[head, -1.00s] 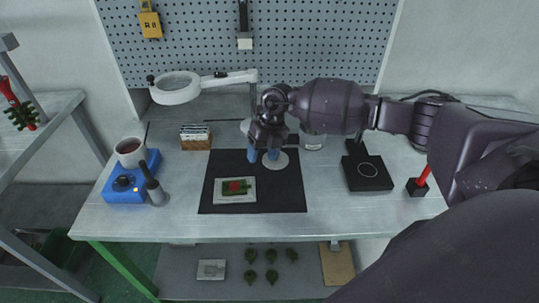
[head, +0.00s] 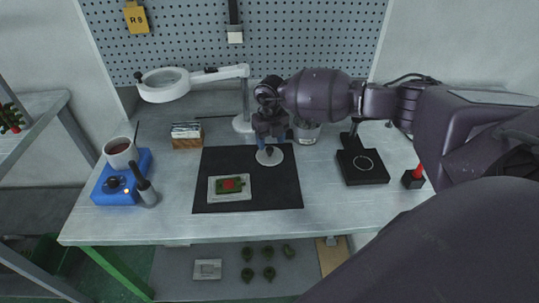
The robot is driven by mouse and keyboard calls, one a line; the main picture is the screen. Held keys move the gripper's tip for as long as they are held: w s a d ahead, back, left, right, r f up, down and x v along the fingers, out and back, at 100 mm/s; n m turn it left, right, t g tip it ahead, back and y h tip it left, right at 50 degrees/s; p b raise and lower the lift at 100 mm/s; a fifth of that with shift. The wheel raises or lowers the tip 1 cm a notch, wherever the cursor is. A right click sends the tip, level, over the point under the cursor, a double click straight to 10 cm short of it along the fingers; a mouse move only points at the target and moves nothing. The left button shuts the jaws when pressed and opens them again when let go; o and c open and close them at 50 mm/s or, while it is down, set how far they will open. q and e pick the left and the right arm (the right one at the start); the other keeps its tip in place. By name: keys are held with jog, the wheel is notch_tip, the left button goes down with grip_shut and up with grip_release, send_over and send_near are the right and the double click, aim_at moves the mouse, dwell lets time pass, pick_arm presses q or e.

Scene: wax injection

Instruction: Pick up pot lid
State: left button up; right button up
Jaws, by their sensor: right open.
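The pot lid (head: 276,157) is a pale round disc with a small dark knob. It lies flat on the black mat (head: 285,193), near the mat's back right part. Whether the fingers touch the lid cannot be told. A grey pot (head: 306,133) stands behind and right of the gripper, partly hidden by my right arm. My left gripper is not in view.
A white tray (head: 230,197) with a green and red piece lies on the mat. A blue heater (head: 122,192) with a cup and a tool stands left. A magnifier lamp (head: 165,94) rises behind. A black stand (head: 363,175) stands right. The front strip is clear.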

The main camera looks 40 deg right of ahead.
aim_at(270, 148)
jog(key=f, duration=0.4)
jog(key=shift+w+f, duration=0.15)
jog(key=shift+w, duration=0.05)
jog(key=c, duration=1)
